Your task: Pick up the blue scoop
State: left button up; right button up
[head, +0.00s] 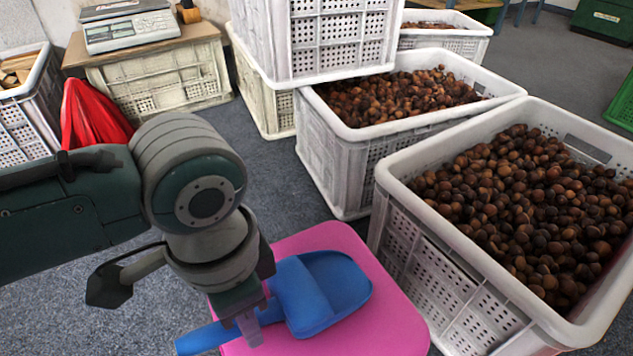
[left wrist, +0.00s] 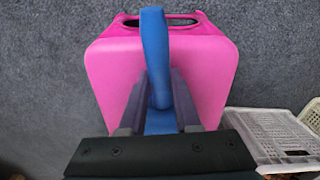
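The blue scoop (head: 318,290) lies on a pink stool (head: 380,325) in the head view, its bowl to the right and its handle pointing to the lower left. My left gripper (head: 248,328) is low over the stool at the scoop's handle. In the left wrist view the blue handle (left wrist: 155,50) runs between the two fingers of my left gripper (left wrist: 159,95), one on each side. The fingers look spread, and I see no clear grip on the handle. My right gripper is in neither view.
White crates of chestnuts (head: 510,262) (head: 325,110) stand right of and behind the stool. A scale (head: 127,30) sits on a board-topped crate (head: 160,80) at the back left, near a red bag (head: 92,115). Grey floor (head: 290,190) is clear between.

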pick_arm(q)
grip_shut()
jog(key=shift+r, duration=0.15)
notch_tip(320, 180, up, 20)
jog(key=p, duration=1.4)
